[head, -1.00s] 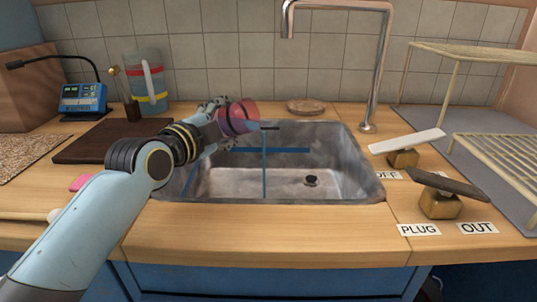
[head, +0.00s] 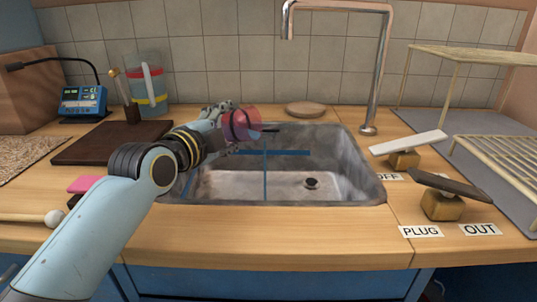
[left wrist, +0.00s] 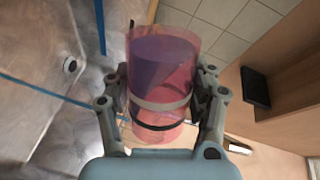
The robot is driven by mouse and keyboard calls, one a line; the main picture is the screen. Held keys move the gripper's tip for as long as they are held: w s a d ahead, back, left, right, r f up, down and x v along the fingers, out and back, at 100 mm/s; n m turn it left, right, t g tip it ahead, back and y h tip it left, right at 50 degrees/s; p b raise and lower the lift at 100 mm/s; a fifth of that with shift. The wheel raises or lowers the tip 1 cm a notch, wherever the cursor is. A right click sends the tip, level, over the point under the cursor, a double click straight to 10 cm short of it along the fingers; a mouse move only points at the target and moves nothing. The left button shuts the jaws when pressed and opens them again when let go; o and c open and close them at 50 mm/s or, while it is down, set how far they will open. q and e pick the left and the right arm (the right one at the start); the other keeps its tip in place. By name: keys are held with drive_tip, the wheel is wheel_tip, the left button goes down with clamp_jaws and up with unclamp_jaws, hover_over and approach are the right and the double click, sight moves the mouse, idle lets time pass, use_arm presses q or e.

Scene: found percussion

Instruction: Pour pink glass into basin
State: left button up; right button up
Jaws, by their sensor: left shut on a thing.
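The see-through pink glass (head: 244,123) is held tipped over, near the back left rim of the metal basin (head: 350,165). My left gripper (head: 232,127) is shut around it. The basin (left wrist: 35,60) also shows at the left there. My right gripper is not in view.
A dark drain piece (head: 311,182) sits on the basin floor, and blue lines cross the basin. The tall tap (head: 377,75) stands behind it. Levers (head: 448,184) stand at the right, a brown board (head: 110,142) and a jug (head: 152,90) at the left.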

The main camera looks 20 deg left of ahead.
use_arm(q)
drive_tip(key=shift+d+r+m, duration=0.4)
drive_tip(key=shift+d+m, duration=0.15)
drive_tip(key=shift+m, duration=0.05)
idle(0.4)
drive_tip(key=shift+d+r+m+y+p, duration=0.3)
drive_tip(key=shift+r+m+p, duration=0.25)
drive_tip(key=shift+m+p, duration=0.35)
idle(0.8)
